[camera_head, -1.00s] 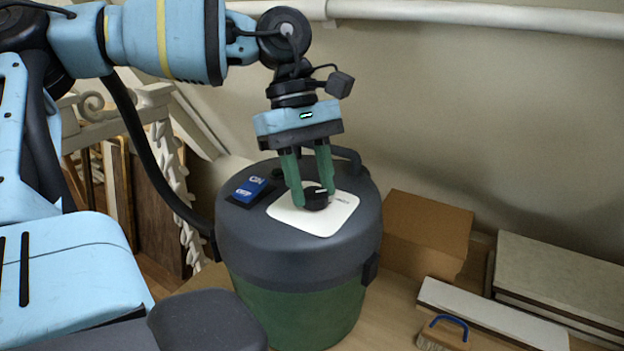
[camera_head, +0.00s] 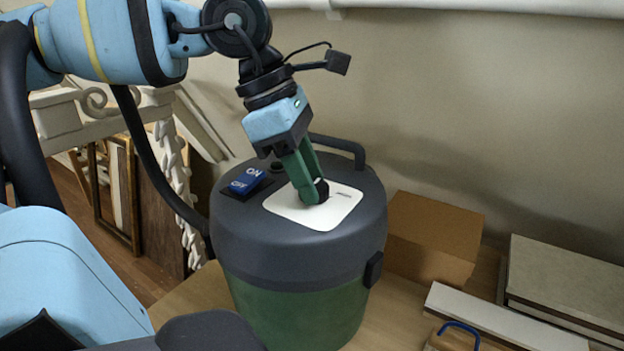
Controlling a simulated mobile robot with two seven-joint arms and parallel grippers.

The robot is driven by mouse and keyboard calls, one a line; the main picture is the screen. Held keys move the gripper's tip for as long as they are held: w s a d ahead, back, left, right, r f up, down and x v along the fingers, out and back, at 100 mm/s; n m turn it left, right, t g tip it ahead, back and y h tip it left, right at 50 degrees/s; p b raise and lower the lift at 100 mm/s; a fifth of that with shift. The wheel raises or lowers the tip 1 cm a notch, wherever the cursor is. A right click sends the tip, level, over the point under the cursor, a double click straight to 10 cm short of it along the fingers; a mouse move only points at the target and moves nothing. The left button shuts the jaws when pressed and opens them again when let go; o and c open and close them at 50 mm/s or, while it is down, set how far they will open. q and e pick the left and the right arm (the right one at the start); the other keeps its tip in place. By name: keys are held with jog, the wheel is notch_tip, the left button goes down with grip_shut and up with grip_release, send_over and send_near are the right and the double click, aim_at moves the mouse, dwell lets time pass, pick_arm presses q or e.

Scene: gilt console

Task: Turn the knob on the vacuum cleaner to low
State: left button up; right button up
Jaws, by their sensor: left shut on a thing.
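The vacuum cleaner (camera_head: 297,245) is a round drum with a dark grey top and a green lower body. A white plate (camera_head: 340,204) on its lid carries a small black knob (camera_head: 322,190). My left gripper (camera_head: 313,193), with green fingers, reaches down from above and is shut on the knob. The fingers hide part of the knob, and its pointer and the plate's marks are too small to read. A blue ON/OFF switch (camera_head: 247,181) sits on the lid to the left of the plate. My right gripper is not in view.
A brown cardboard box (camera_head: 432,235) stands to the right of the vacuum. A flat white board (camera_head: 500,318) and stacked slabs (camera_head: 568,285) lie further right. Picture frames (camera_head: 115,195) lean at the left. A black handle (camera_head: 340,146) arches behind the lid.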

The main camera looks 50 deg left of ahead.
pick_arm(q)
jog(key=n+t+y+b, duration=0.1)
jog(key=n+b, duration=0.2)
jog(key=n, duration=0.1)
jog(key=shift+d+f, duration=0.1)
jog(key=shift+s+d+n+y+b, duration=0.1)
jog(key=shift+n+y+b, duration=0.7)
jog(key=shift+n, duration=0.7)
jog(key=shift+n+t, duration=0.3)
jog(key=o, duration=1)
jog(key=v, duration=0.7)
jog(key=shift+s+r, duration=0.15)
jog(key=shift+r, duration=0.4)
